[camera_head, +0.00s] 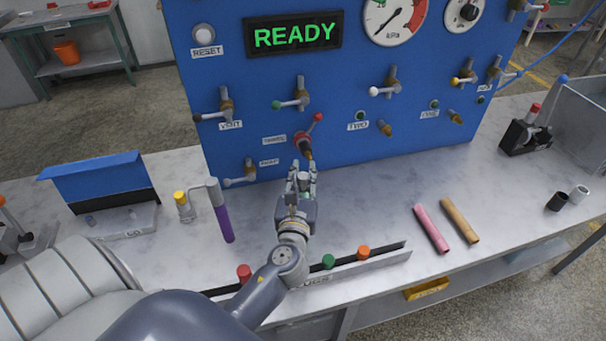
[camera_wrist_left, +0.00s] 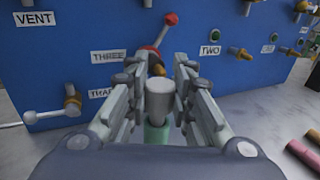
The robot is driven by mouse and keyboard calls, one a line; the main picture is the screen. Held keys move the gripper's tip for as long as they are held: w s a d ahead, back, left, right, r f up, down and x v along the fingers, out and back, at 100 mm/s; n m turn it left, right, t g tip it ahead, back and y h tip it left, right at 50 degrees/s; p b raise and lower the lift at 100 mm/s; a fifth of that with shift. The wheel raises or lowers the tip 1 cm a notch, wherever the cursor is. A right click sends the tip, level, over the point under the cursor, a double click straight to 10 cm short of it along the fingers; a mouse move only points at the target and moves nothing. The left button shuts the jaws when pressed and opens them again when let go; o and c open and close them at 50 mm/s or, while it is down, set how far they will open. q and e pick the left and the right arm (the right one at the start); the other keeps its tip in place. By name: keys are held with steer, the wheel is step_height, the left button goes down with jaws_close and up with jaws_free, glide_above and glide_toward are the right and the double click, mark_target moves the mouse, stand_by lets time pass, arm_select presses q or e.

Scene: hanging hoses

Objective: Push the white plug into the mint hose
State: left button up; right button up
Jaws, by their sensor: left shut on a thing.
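The white plug (camera_head: 302,177) shows pale between the fingertips of my left gripper (camera_head: 303,181). In the left wrist view the plug (camera_wrist_left: 160,98) is upright, wider at the top and tapering down. My left gripper (camera_wrist_left: 160,92) is shut on it, one finger on each side. The mint hose (camera_wrist_left: 157,132) shows directly below the plug, in line with it. I cannot tell how far the plug sits in the hose. My palm hides the lower part of the hose. My right gripper is not in view.
The blue panel (camera_head: 245,90) with valves stands just behind the gripper. A plug rack (camera_head: 390,259) lies in front, with red, green and orange plugs. A purple hose (camera_head: 223,224) hangs at left. Pink (camera_head: 431,229) and tan (camera_head: 459,220) hoses lie at right.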

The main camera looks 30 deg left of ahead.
arm_select(q)
steer(key=shift+f+b, duration=0.6)
steer(key=shift+f, duration=0.35)
steer(key=o, duration=1)
steer(key=v, duration=1.2)
